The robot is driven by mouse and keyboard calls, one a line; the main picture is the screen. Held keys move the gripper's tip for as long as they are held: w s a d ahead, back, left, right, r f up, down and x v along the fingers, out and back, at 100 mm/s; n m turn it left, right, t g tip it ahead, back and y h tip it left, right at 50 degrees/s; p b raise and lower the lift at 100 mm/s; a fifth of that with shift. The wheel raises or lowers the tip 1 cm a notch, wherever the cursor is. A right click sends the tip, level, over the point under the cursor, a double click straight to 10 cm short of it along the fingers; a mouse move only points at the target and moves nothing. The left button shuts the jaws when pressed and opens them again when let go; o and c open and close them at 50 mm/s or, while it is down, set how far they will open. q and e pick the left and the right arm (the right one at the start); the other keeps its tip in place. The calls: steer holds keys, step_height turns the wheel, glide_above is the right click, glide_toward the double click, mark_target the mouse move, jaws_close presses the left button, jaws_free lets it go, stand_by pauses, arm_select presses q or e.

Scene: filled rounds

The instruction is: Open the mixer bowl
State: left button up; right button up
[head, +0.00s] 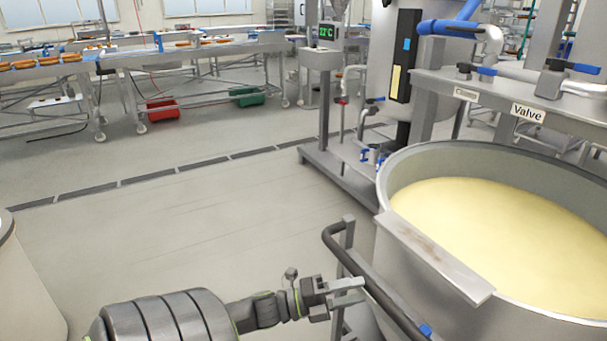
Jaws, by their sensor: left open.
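The large steel mixer bowl (400,178) stands at the right, with its top uncovered and pale yellow contents inside. A flat metal plate (435,258) lies across its near left rim. A black bar handle (375,285) with a blue piece at its lower end runs along the bowl's left side. My left gripper (347,293) is open and empty, its fingers pointing right close to the bar; I cannot tell whether they touch it. My right gripper is out of view.
A beam with a "Valve" label (528,112) and blue-handled valves stands behind the bowl. A steel stand (340,175) is on the floor beyond. Conveyor tables with food (60,70) line the back. The floor at centre left is clear. A pale container edge (22,285) shows at lower left.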

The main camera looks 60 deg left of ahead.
arm_select(q)
steer(key=v, duration=1.1)
stand_by(0.7)
steer(key=shift+w+f, duration=0.1)
steer(key=shift+w, duration=0.05)
steer(key=shift+c, duration=0.2)
